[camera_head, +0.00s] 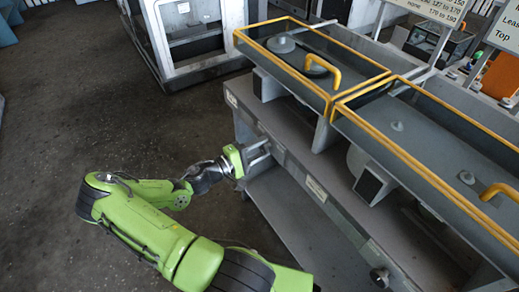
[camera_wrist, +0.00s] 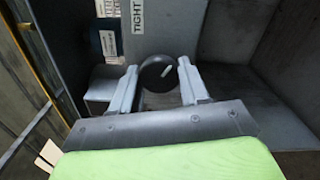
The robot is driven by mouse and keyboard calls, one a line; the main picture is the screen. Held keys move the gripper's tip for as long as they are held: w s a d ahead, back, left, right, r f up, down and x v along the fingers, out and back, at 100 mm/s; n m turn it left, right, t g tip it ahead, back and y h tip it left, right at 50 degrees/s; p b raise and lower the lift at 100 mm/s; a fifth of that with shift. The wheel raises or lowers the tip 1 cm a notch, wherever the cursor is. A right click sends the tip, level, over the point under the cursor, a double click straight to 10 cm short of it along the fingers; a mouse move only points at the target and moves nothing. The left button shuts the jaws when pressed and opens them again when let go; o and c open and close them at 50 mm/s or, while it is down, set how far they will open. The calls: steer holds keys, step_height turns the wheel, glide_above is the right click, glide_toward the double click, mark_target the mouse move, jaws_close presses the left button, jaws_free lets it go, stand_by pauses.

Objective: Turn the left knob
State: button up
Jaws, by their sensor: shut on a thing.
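The left knob (camera_wrist: 157,74) is round and black with a white pointer line slanting to the upper right. It sits between the two grey fingers of my gripper (camera_wrist: 158,80) in the wrist view. My gripper is shut on it, one finger on each side. In the head view my gripper (camera_head: 262,152) reaches the front of the grey machine (camera_head: 310,185) near its left end. The left knob is hidden there behind the fingers. The other knob (camera_head: 380,277) shows at the lower right on the same front.
Yellow-framed covers with a yellow handle (camera_head: 325,70) top the machine. A white cabinet (camera_head: 195,35) stands behind. The floor (camera_head: 60,110) at left is clear.

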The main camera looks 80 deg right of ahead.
steer(key=o, duration=1.1)
steer(key=shift+c, duration=0.2)
steer(key=p+v, duration=0.2)
steer(key=v, duration=1.3)
steer(key=shift+w+a, duration=0.3)
